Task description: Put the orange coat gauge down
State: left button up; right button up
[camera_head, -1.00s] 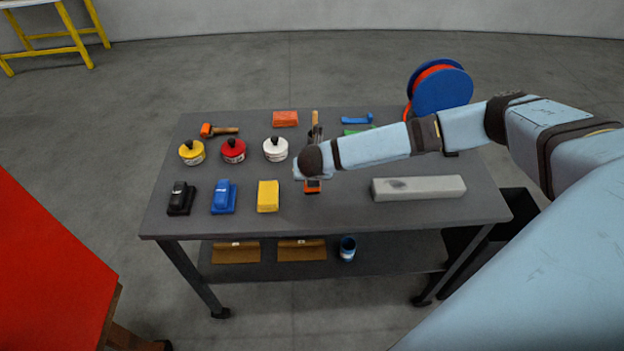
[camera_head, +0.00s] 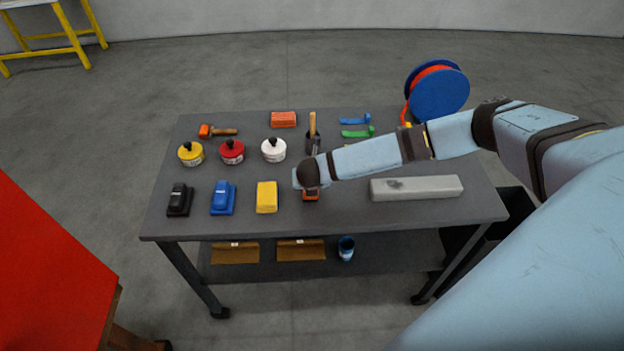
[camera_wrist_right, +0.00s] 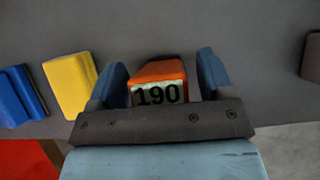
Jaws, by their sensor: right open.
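The orange coat gauge (camera_wrist_right: 160,78) sits between the two spread blue fingers of my right gripper (camera_wrist_right: 158,78) in the right wrist view, with a visible gap on each side. Its pale display reads 190. In the head view the gauge (camera_head: 311,196) shows at the grey table's (camera_head: 340,220) front part, partly hidden under my right wrist. My right gripper is open and its fingers are mostly hidden in the head view. The gauge appears to rest on the table top. My left gripper is not in view.
A yellow block (camera_head: 267,197) lies left of the gauge, with blue (camera_head: 223,198) and black (camera_head: 179,199) tools beyond it. A long grey bar (camera_head: 417,188) lies to the right. Yellow, red and white (camera_head: 273,150) containers stand behind. A blue reel (camera_head: 438,94) stands at the back right.

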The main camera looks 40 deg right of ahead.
jog(key=shift+s+a, duration=0.1)
jog(key=b+v, duration=0.2)
jog(key=v, duration=1)
jog(key=s+a+f+m+t+y, duration=0.1)
jog(key=s+a+f+m+y, duration=0.15)
jog(key=a, duration=0.45)
jog(key=s+a+f+m+y, duration=0.2)
jog(key=s+a+m+y, duration=0.15)
jog(key=a, duration=0.45)
jog(key=s+a+f+m+t+y, duration=0.1)
jog(key=s+a+f+m+y, duration=0.2)
jog(key=a, duration=0.4)
jog(key=s+d+f+m+t+h, duration=0.1)
jog(key=s+d+f+m, duration=0.2)
jog(key=s+m, duration=0.3)
jog(key=s+d+f+m+t+h, duration=0.1)
jog(key=s+d+f+m, duration=0.3)
jog(key=m, duration=0.7)
jog(key=shift+s+d+m+t+h, duration=0.35)
jog(key=shift+s+d+t, duration=0.35)
jog(key=shift+s+d, duration=0.35)
jog(key=shift+s, duration=0.1)
jog(key=shift+a, duration=0.1)
